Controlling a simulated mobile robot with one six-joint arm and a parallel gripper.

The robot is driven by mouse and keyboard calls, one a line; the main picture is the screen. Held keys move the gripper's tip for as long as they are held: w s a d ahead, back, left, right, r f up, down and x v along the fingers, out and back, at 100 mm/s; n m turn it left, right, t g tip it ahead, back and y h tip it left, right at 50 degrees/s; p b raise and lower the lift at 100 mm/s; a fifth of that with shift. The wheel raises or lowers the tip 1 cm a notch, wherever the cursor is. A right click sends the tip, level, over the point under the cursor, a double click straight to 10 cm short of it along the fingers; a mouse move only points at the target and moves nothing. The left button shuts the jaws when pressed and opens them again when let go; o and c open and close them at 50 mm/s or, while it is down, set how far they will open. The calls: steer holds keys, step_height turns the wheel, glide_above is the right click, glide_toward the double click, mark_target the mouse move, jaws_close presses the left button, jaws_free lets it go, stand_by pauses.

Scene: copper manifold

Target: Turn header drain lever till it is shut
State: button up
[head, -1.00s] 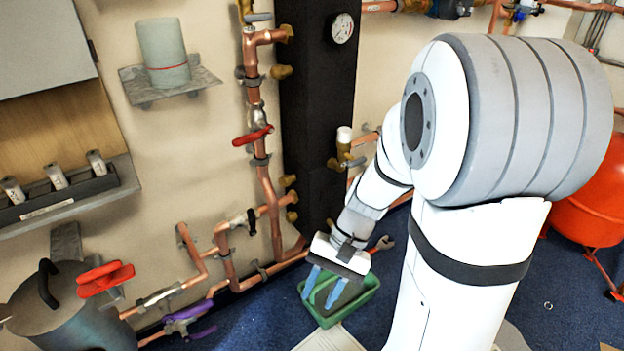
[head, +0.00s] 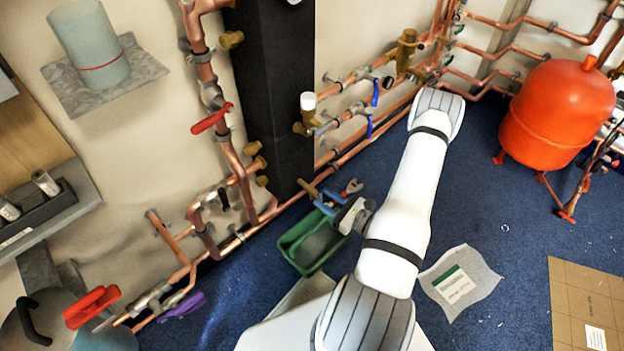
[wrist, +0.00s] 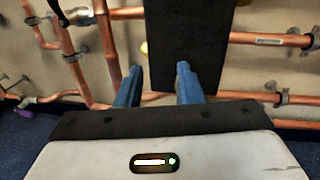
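The black vertical header (head: 268,110) stands against the wall. A small brass fitting (head: 307,188) shows at its lower right end, right by my fingertips. I cannot tell whether a drain lever is on it, or how it is turned. My gripper (head: 322,198) has blue fingers, spread apart and pointing toward the header's foot. In the wrist view, my gripper (wrist: 158,80) is open with nothing held between its fingers. The header (wrist: 187,45) shows beyond and between them, its lower end partly behind the right finger. No contact can be made out.
A green crate (head: 290,240) lies on the blue floor below my gripper. Copper pipes with a red lever (head: 211,118) and a black lever (head: 222,199) run left of the header. Blue levers (head: 375,92) and a white-capped valve (head: 308,102) are to the right. A red tank (head: 560,115) stands farther right.

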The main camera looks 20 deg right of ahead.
mark_target(316, 192)
steer(key=w+f+m+h, duration=0.1)
steer(key=w, duration=0.1)
steer(key=w+f+h+b, duration=0.1)
steer(key=w, duration=0.1)
steer(key=w+f+m+t+h, duration=0.1)
steer(key=w, duration=0.2)
steer(key=shift+m, duration=0.3)
jaws_close()
stand_by(0.4)
